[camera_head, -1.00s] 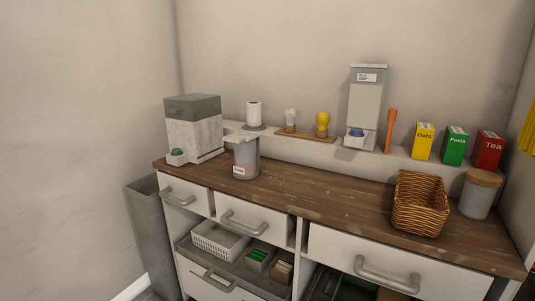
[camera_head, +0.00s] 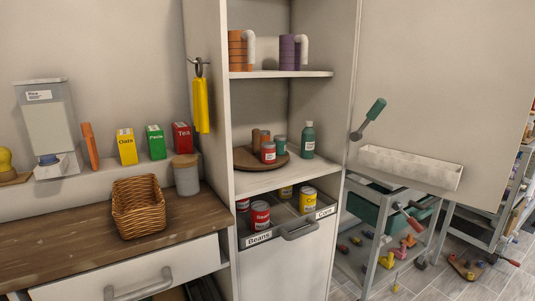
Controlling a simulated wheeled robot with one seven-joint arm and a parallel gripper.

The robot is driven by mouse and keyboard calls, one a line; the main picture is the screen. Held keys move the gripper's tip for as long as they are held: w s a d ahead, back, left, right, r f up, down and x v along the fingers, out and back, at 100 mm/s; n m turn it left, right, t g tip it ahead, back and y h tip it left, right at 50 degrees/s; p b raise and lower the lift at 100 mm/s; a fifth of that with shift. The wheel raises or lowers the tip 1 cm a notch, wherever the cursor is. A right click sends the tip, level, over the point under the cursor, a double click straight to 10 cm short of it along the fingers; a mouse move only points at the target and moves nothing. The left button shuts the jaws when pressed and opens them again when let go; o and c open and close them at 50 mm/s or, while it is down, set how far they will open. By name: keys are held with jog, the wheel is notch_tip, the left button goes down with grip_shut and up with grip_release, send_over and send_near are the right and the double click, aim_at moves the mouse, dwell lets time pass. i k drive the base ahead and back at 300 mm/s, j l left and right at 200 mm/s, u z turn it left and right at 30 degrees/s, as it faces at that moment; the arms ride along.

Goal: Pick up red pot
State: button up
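No thing is clearly recognisable as a red pot. A small red jar (camera_head: 268,154) with a pale label stands on a round wooden tray (camera_head: 245,159) on the middle shelf of the tall cabinet. A teal jar and a brown one stand close to it on the tray. Red-labelled cans (camera_head: 260,214) sit in the drawer below, marked Beans. A red Tea box (camera_head: 182,140) stands on the ledge at left. My gripper is not in view.
A wicker basket (camera_head: 138,209) and a lidded canister (camera_head: 186,178) stand on the wooden counter (camera_head: 60,232). Orange and purple mug-like items stand on the top shelf (camera_head: 280,74). A green bottle (camera_head: 308,140) stands beside the tray. A tool cart (camera_head: 385,240) is at right.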

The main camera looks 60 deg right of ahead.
aim_at(269, 148)
jog(key=i, duration=0.5)
jog(key=i+z, duration=0.1)
jog(key=z, duration=0.3)
jog(key=i+j+z, duration=0.1)
jog(key=z, duration=0.3)
jog(key=i+j+z, duration=0.1)
jog(key=z, duration=0.3)
